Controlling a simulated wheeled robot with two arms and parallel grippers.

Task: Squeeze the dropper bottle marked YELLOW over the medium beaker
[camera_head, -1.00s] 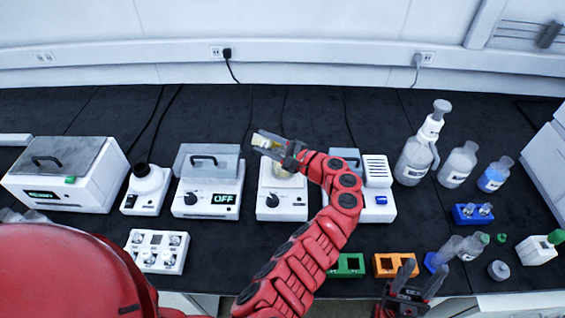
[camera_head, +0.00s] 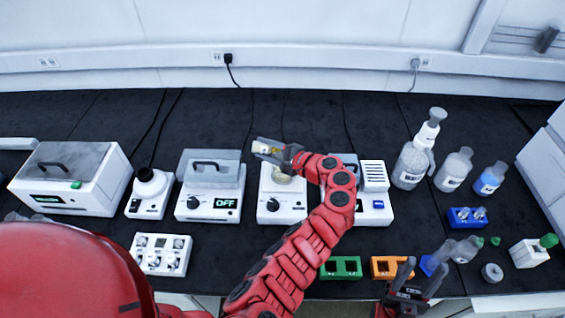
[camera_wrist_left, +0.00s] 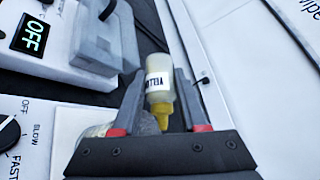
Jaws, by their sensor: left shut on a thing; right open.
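The dropper bottle marked YELLOW (camera_wrist_left: 158,82) is between the fingers of my left gripper (camera_wrist_left: 160,95) in the left wrist view. It is pale and translucent, with a white label and a yellow cap and tip at the lower end of the picture. In the head view the bottle (camera_head: 263,148) lies tilted in my left gripper (camera_head: 272,150), above the white stirrer. A clear glass vessel, apparently the medium beaker (camera_head: 283,175), stands on that stirrer, partly hidden by the gripper. Clear glass (camera_wrist_left: 95,131) shows beside the left finger. My right gripper (camera_head: 405,275) is open and empty at the front edge.
The white stirrer (camera_head: 282,207) stands between a device reading OFF (camera_head: 210,203) and another white device (camera_head: 373,207). Green (camera_head: 341,267) and orange (camera_head: 392,267) racks sit in front. Bottles (camera_head: 412,165) stand at the right. The bench behind the devices is mostly clear.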

